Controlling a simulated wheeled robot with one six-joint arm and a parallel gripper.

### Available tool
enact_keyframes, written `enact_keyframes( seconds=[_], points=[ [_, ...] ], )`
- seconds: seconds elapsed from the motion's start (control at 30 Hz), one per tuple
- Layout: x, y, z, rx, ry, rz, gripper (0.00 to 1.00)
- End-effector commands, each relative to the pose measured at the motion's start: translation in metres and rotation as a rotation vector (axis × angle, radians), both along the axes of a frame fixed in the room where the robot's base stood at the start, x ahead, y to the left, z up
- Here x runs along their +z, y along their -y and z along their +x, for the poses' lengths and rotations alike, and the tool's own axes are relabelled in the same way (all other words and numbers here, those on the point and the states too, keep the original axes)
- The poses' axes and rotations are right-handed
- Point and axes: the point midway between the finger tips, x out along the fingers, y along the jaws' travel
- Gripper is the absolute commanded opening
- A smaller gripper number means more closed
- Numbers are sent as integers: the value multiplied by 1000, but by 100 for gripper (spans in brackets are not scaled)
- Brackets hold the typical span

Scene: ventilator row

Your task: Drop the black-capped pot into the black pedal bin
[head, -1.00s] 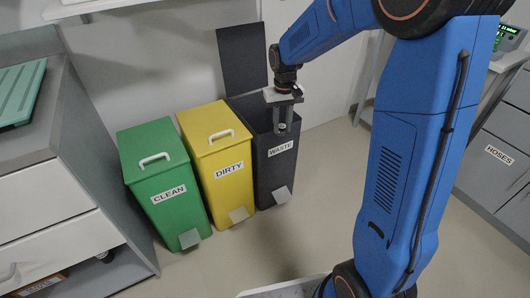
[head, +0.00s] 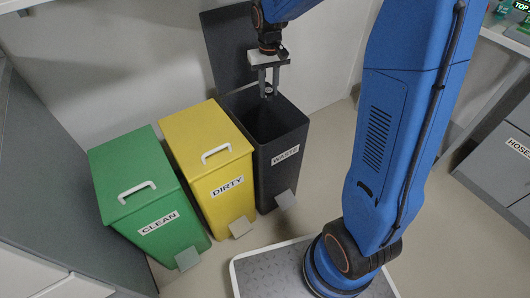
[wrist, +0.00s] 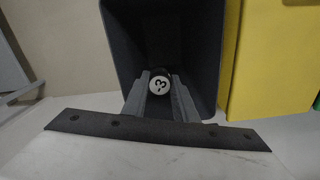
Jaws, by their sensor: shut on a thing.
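The black pedal bin (head: 281,166), labelled WASTE, stands at the right end of the bin row with its lid (head: 240,52) raised against the wall. My gripper (head: 268,92) is over the bin's open mouth, pointing down. It is shut on the black-capped pot (head: 268,90), a small dark shape between the fingers.
The yellow DIRTY bin (head: 225,185) stands close beside the black bin, shut. The green CLEAN bin (head: 150,210) is left of it, also shut. Grey drawers labelled HOSES (head: 490,160) are at the right.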

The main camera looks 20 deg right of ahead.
Motion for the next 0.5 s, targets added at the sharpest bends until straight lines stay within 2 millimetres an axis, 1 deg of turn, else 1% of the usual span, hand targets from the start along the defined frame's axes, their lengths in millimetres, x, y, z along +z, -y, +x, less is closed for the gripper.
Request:
enact_keyframes(
  seconds=[0.3,0.5],
  points=[
    [-32,0,0,0,-3,0,0],
    [-49,0,-1,0,-2,0,0]
  ],
)
